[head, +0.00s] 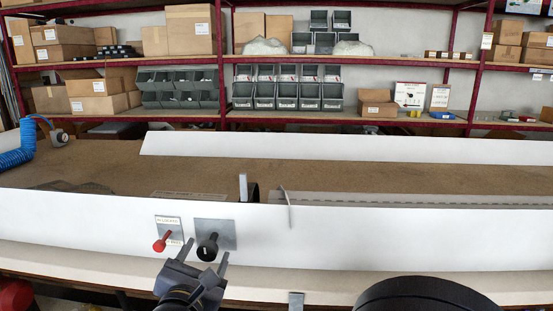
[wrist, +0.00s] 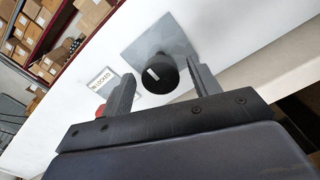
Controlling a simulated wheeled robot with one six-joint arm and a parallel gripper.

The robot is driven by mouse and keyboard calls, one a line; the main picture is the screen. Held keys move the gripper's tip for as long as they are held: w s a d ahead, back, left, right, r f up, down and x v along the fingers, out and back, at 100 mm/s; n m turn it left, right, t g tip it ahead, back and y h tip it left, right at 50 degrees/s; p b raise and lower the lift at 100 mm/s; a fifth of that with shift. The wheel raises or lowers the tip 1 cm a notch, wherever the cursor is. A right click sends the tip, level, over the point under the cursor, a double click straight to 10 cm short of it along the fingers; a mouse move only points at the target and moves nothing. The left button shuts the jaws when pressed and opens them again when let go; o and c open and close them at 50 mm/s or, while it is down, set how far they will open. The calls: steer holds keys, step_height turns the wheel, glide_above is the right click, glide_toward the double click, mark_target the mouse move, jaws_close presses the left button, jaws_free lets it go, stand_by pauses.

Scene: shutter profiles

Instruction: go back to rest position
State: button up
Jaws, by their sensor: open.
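My gripper (head: 205,254) is open in front of the white panel's near face. A black round knob (head: 207,247) with a white pointer mark sits on a grey metal plate (head: 228,228). In the wrist view the knob (wrist: 160,75) shows between my two open fingers (wrist: 162,80). I cannot tell whether the fingers reach around it or stop just short, and I see no finger closed on it. The white pointer mark (wrist: 153,74) is visible there. Left of the knob is a red-handled lever (head: 162,243) with small labels.
A white-edged bench with a brown bed (head: 120,172) runs across the view. A blue coiled hose (head: 20,148) lies at its left end. Shelves with grey bins (head: 287,95) and cardboard boxes (head: 190,30) stand behind. A dark round object (head: 425,295) is at the front right.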

mark_target(212, 244)
steer(key=s, duration=0.7)
steer(key=w, duration=1.1)
steer(key=shift+d, duration=0.3)
steer(key=shift+a+f+m+b, duration=0.1)
steer(key=shift+f+m+b, duration=0.15)
steer(key=shift+m+b, duration=0.45)
steer(key=m+b, duration=0.2)
steer(key=b, duration=0.1)
steer(key=shift+s+m, duration=0.15)
steer(key=shift+m, duration=0.25)
steer(key=m+b, duration=0.4)
steer(key=m, duration=0.2)
steer(key=shift+r, duration=0.1)
steer(key=m+b, duration=0.1)
steer(key=m, duration=0.4)
steer(key=shift+m+b, duration=0.3)
steer(key=shift+b, duration=0.1)
steer(key=m, duration=0.5)
steer(key=shift+m, duration=0.4)
